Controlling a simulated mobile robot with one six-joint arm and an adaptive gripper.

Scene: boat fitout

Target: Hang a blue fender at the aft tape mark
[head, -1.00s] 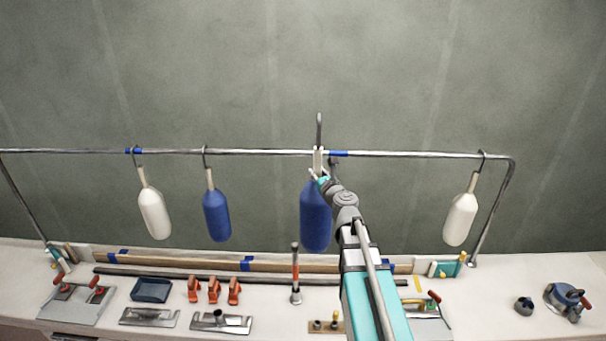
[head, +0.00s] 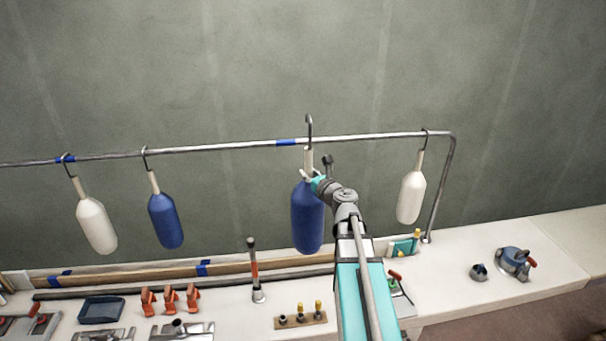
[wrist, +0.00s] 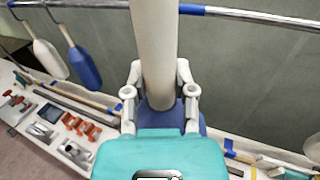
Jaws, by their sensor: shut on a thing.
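My gripper (head: 312,178) is shut on the white neck of a blue fender (head: 307,218) and holds it upright in front of the rail (head: 365,137). In the wrist view the fingers (wrist: 160,92) close around the neck (wrist: 154,45). The held fender's hook (head: 309,128) rises above the rail in the head view; whether it touches the rail I cannot tell. One blue tape mark (head: 286,142) is on the rail just left of the hook. Another blue tape mark (head: 66,160) is far left, where a white fender hangs.
A white fender (head: 96,225) and a blue fender (head: 165,220) hang at left; another white fender (head: 411,197) hangs near the rail's right end. The bench (head: 455,285) below holds orange clamps (head: 171,298), a hammer (head: 255,272) and other tools. The rail between the left blue fender and the tape is free.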

